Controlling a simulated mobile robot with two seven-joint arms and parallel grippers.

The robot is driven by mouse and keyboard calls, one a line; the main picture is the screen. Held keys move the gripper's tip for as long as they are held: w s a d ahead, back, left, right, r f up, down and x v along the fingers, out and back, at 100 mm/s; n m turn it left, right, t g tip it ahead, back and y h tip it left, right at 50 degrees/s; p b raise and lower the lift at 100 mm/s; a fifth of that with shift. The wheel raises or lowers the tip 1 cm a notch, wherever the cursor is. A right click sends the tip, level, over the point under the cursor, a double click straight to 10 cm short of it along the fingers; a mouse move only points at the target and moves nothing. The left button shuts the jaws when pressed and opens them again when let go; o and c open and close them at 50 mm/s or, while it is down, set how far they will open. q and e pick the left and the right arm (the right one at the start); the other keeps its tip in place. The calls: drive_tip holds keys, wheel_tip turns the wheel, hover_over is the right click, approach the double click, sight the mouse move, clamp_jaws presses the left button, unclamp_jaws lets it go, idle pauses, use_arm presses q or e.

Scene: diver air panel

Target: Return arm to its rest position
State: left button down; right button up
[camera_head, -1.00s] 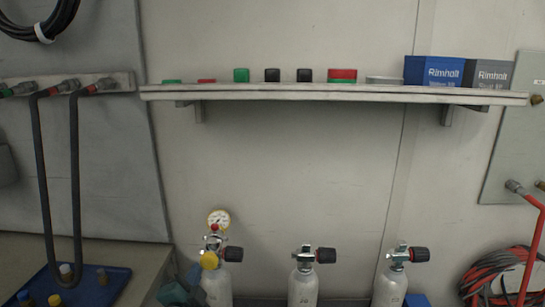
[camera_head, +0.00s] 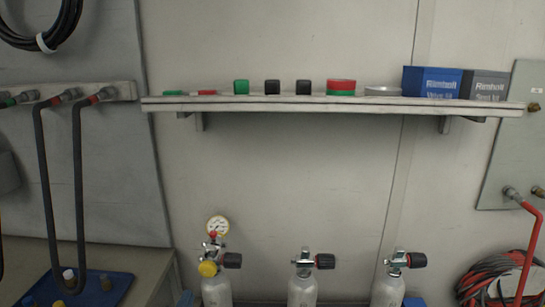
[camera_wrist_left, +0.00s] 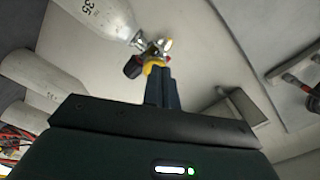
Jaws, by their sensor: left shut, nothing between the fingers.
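My left gripper (camera_wrist_left: 160,78) shows in the left wrist view with its two dark fingers together and nothing between them. Past its tips is a yellow cap (camera_wrist_left: 153,64) on the valve of a white cylinder (camera_wrist_left: 100,20); whether they touch is unclear. In the head view this cylinder (camera_head: 216,293) stands below the shelf with a gauge (camera_head: 217,226) and the yellow cap (camera_head: 208,268). Only a small dark part, likely of my left arm or gripper, shows at the bottom edge beside it. My right gripper is not in view.
Two more cylinders (camera_head: 302,291) with black knobs stand to the right. A shelf (camera_head: 330,104) above holds caps, tape rolls and two boxes (camera_head: 431,82). Hoses (camera_head: 79,180) hang at the left above a blue tray (camera_head: 108,290). A coiled red hose (camera_head: 490,280) lies at right.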

use_arm(q)
drive_tip(key=shift+f, duration=0.1)
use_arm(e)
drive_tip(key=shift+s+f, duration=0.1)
use_arm(q)
drive_tip(key=s+d+f+n+g+h, duration=0.1)
drive_tip(key=s+d+f+n+g, duration=0.1)
drive_tip(key=s+f, duration=0.5)
drive_tip(key=s+d+f+n+g+h, duration=0.1)
drive_tip(key=s+f+n+g, duration=0.4)
drive_tip(key=s, duration=1.1)
wheel_tip(320, 180, down, 3)
drive_tip(key=shift+d+f+n+g+h, duration=0.1)
drive_tip(key=shift+d+n+g+h, duration=0.3)
drive_tip(key=shift+n, duration=0.8)
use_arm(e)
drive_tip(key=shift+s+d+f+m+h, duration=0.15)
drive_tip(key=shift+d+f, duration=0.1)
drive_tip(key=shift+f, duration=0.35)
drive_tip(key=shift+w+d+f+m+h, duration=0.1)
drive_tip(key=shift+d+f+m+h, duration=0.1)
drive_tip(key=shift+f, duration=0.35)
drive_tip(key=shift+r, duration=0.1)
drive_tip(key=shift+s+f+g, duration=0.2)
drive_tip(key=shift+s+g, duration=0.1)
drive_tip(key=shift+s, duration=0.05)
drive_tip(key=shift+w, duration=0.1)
